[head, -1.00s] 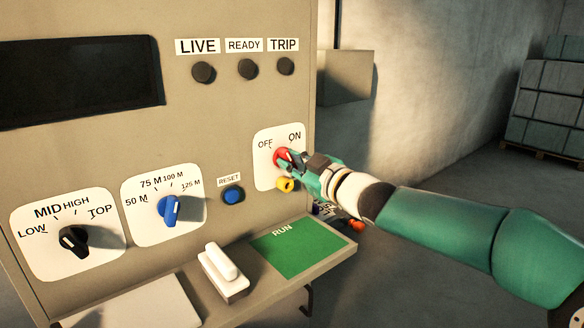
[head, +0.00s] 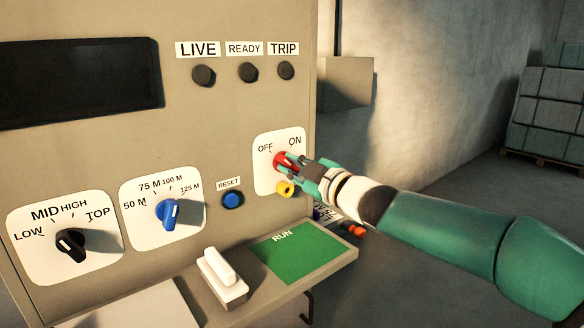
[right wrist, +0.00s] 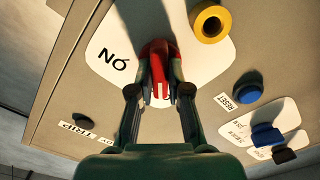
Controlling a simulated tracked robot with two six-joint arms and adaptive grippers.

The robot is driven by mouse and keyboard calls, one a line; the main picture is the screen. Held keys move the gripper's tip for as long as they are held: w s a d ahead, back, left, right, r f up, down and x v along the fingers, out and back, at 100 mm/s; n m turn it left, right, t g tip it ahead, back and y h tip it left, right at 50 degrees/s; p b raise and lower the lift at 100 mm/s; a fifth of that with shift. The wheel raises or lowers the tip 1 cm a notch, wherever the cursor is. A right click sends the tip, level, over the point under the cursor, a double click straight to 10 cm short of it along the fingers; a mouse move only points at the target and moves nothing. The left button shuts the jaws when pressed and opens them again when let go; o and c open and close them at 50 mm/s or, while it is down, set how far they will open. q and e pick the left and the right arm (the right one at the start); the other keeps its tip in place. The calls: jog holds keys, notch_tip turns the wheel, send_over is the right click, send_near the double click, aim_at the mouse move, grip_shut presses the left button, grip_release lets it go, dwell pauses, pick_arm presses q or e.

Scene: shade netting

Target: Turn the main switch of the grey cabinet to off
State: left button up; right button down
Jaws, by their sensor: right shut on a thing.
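The grey cabinet (head: 230,120) fills the left and middle of the head view. Its main switch is a red knob (head: 284,160) on a white plate marked OFF and ON. My right gripper (head: 297,163) is shut on this knob, coming from the right. In the right wrist view the red knob (right wrist: 159,68) sits between the two fingers (right wrist: 160,92), with a pale line on its end. The ON label shows upside down there. The fingers partly cover the knob, so I cannot tell exactly where it points. My left gripper is not in view.
A yellow ring (head: 285,189) is just below the knob. A blue RESET button (head: 232,200), a blue dial (head: 168,210) and a black dial (head: 72,243) are to the left. A ledge below carries a white block (head: 222,278) and a green RUN panel (head: 297,250).

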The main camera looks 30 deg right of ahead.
jog(key=c, duration=1.1)
grip_release()
jog(key=shift+a+f, duration=0.2)
jog(key=shift+d+r, duration=0.1)
jog(key=s, duration=0.8)
jog(key=s+d, duration=0.1)
jog(key=s, duration=0.3)
